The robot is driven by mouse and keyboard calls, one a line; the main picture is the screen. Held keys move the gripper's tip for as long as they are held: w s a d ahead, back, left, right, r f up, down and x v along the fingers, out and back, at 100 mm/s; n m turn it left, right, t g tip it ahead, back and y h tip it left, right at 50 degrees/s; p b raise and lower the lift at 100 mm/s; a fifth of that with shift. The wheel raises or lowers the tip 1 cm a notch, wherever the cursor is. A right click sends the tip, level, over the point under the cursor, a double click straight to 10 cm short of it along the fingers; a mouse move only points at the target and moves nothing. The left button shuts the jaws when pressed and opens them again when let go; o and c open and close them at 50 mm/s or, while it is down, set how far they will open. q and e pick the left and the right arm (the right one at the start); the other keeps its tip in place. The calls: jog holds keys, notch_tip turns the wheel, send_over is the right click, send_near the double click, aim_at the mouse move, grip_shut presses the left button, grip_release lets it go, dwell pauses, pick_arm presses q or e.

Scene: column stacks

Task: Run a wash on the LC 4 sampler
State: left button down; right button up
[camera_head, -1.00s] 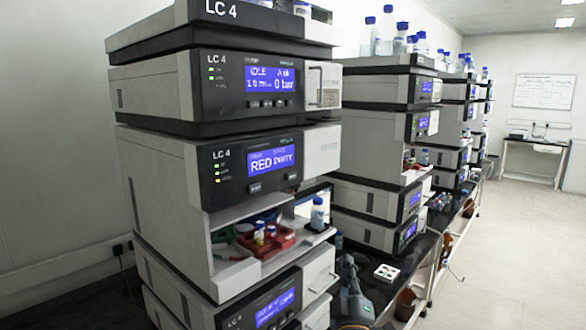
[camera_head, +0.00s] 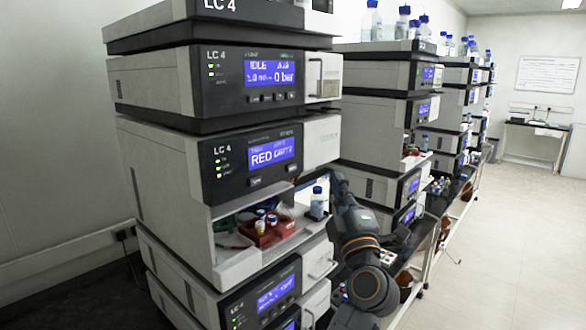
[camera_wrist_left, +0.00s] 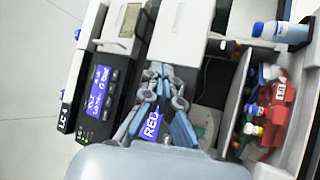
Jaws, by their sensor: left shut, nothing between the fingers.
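The LC 4 sampler (camera_head: 214,162) is the module with the open bay in the near stack. My left gripper (camera_head: 338,180) is shut and empty, just right of the sampler. In the left wrist view, its fingertips (camera_wrist_left: 160,70) are in front of the sampler's face and partly cover the display (camera_wrist_left: 152,127). My right gripper is not in view.
The LC 4 pump (camera_head: 245,82) above shows IDLE and 0 bar. More module stacks (camera_head: 385,120) with bottles on top stand behind to the right. The aisle floor (camera_head: 500,240) at the right is clear.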

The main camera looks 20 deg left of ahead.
aim_at(292, 167)
pick_arm(q)
jog(key=w+a, duration=0.3)
jog(key=a, duration=0.5)
jog(key=shift+a, duration=0.15)
dwell(0.6)
dwell(0.8)
jog(key=shift+w+a+p, duration=0.1)
jog(key=shift+a+p, duration=0.3)
jog(key=shift+p, duration=0.1)
